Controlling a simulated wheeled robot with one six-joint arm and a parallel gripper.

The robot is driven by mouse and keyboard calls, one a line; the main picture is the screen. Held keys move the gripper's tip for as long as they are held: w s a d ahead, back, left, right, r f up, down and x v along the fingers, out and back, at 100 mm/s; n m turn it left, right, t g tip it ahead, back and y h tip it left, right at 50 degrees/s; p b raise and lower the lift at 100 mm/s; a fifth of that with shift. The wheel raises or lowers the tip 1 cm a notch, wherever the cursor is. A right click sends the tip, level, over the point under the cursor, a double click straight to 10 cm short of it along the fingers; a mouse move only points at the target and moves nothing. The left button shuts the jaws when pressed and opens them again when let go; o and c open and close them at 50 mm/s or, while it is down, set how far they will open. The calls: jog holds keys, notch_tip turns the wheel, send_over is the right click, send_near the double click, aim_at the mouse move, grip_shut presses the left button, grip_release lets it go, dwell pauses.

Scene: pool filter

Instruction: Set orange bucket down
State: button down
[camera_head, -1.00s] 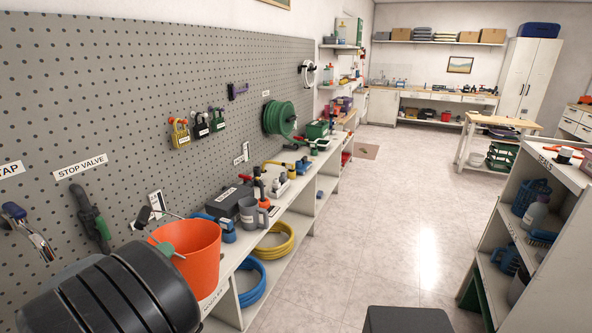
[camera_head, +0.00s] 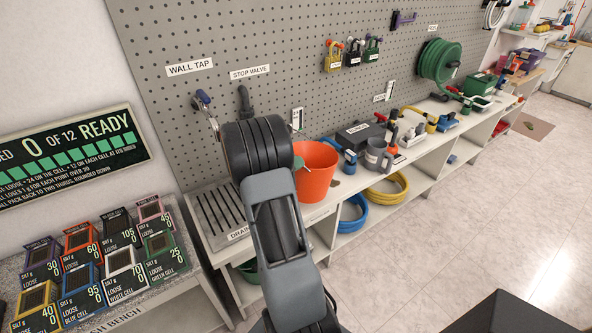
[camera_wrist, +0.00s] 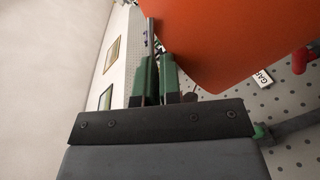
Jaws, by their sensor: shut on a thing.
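The orange bucket (camera_head: 316,172) is upright at the bench by the wall, just right of the slotted drain tray (camera_head: 213,214). I cannot tell whether its base touches the bench top. In the wrist view, my gripper (camera_wrist: 160,70) shows green fingers shut on a thin dark bar that looks like the bucket's handle. The bucket (camera_wrist: 235,40) fills the upper right there, close beside the fingers.
A grey mug (camera_head: 376,155), a dark box (camera_head: 358,137) and blue fittings stand right of the bucket. Blue and yellow hose coils (camera_head: 388,190) lie on the shelf below. Labelled filter cells (camera_head: 125,268) stand on the bench at left. The floor at right is clear.

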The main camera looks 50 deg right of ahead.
jog(key=shift+w+d+f, duration=0.45)
jog(key=shift+f, duration=0.3)
jog(key=shift+w+d+f, duration=0.4)
jog(key=shift+d+f, duration=0.05)
jog(key=shift+f, duration=0.25)
jog(key=shift+w+d+f+p, duration=0.15)
jog(key=shift+f+p, duration=0.75)
jog(key=shift+f, duration=0.85)
jog(key=c, duration=1.3)
grip_release()
jog(key=y+b, duration=0.3)
jog(key=y, duration=0.1)
send_near(295, 173)
jog(key=s+a, duration=0.3)
jog(key=a, duration=0.4)
jog(key=s+a+r+n+t+y, duration=0.2)
jog(key=a+n+y, duration=0.1)
jog(key=a, duration=0.4)
jog(key=s+a+r+n+t+y, duration=0.3)
jog(key=a+y, duration=0.2)
jog(key=a, duration=0.3)
jog(key=s+a+r+n+t+y, duration=0.2)
jog(key=a+n+y, duration=0.1)
jog(key=a, duration=0.5)
jog(key=shift+s+r+n+t+y, duration=0.3)
jog(key=shift+s+t+y, duration=0.1)
jog(key=shift+y, duration=0.3)
